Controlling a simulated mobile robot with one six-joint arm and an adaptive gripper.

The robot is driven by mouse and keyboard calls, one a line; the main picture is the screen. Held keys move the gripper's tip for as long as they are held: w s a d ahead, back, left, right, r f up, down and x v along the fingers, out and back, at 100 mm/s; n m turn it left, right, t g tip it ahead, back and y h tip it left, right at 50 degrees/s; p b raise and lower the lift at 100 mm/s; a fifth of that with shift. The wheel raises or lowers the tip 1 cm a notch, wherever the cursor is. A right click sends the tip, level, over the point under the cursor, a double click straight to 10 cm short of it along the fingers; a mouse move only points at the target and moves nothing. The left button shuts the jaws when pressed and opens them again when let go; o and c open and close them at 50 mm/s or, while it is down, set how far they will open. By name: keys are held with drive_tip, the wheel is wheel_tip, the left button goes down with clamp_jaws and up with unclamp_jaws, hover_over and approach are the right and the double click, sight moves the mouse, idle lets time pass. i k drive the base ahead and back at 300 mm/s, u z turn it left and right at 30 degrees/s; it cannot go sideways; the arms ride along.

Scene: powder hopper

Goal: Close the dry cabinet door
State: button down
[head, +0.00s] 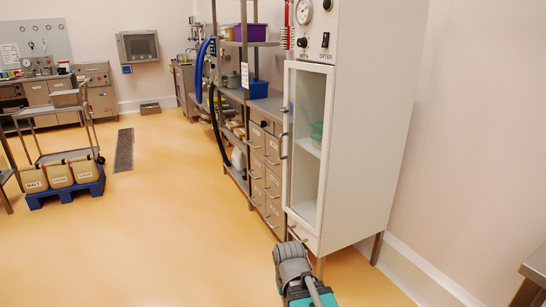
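The dry cabinet (370,130) is a tall white unit on metal legs at right of centre. Its door (309,66) has a white frame around a tall clear pane and a dark handle (284,146) on the left edge. The door looks nearly flush with the cabinet front; I cannot tell whether a small gap stays open. A green container shows on a shelf inside. Part of my grey and teal arm shows at the bottom, in front of the cabinet's lower left corner. No gripper fingers can be made out.
A steel drawer unit (265,165) and shelving stand directly left of the cabinet. A blue pallet (66,190) with several labelled containers and a trolley stand at left. The yellow floor in the middle is clear. A metal table corner (538,268) shows at far right.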

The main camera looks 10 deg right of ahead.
sight(330, 70)
drive_tip(key=z, duration=0.35)
drive_tip(key=i, duration=1.2)
drive_tip(key=u, duration=0.2)
